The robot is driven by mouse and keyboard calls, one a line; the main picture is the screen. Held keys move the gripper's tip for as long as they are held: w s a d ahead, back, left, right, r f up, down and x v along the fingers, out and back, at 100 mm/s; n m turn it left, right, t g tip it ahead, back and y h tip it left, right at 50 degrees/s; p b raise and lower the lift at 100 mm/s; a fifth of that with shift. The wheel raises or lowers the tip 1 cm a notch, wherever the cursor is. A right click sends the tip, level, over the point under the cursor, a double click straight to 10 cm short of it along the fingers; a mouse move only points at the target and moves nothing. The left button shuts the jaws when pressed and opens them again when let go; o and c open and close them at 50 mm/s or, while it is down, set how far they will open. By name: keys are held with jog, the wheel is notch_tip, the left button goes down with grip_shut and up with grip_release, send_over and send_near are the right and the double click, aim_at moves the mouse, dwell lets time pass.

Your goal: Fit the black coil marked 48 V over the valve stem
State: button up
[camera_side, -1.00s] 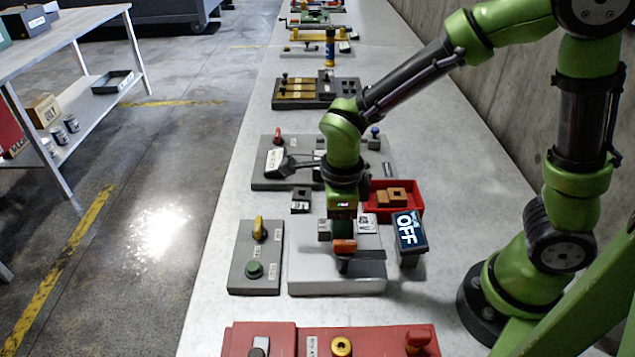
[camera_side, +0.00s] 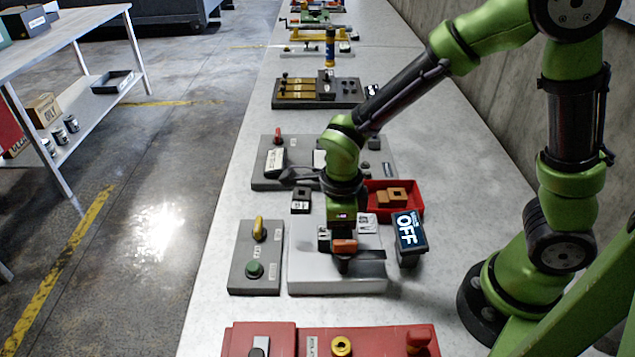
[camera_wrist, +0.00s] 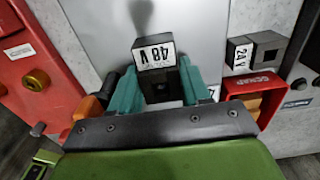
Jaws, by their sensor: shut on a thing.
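The black coil marked 48 V (camera_wrist: 153,54) sits between the teal fingers of my gripper (camera_wrist: 157,90) in the wrist view. Its white label faces the camera, and a dark square opening shows in its body. My gripper is shut on it. In the side view my gripper (camera_side: 341,238) is low over the grey valve block (camera_side: 315,282), behind the orange handle (camera_side: 344,246). The handle also shows left of the fingers in the wrist view (camera_wrist: 86,108). I cannot make out the valve stem; the gripper and coil hide that area.
A dark coil marked 24 V (camera_wrist: 240,54) and the red scrap bin (camera_wrist: 270,84) with brown coils stand beside the block. A display reading OFF (camera_side: 410,230) is at its right. A grey switch panel (camera_side: 244,278) lies left, and a red panel (camera_side: 285,335) in front.

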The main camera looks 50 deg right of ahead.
jog(key=o, duration=1.2)
jog(key=shift+o, duration=0.2)
jog(key=shift+s, duration=0.1)
notch_tip(320, 180, up, 17)
jog(key=shift+f, duration=0.1)
jog(key=s+d+r+n+t+y, duration=0.1)
jog(key=s+d+n+t, duration=0.2)
jog(key=n, duration=0.8)
jog(key=s+d+r+n+t+y, duration=0.1)
jog(key=s+d+n+t, duration=0.2)
jog(key=n, duration=0.9)
jog(key=shift+s+d+r+t, duration=0.2)
jog(key=shift+d+t, duration=0.4)
jog(key=shift+d, duration=0.7)
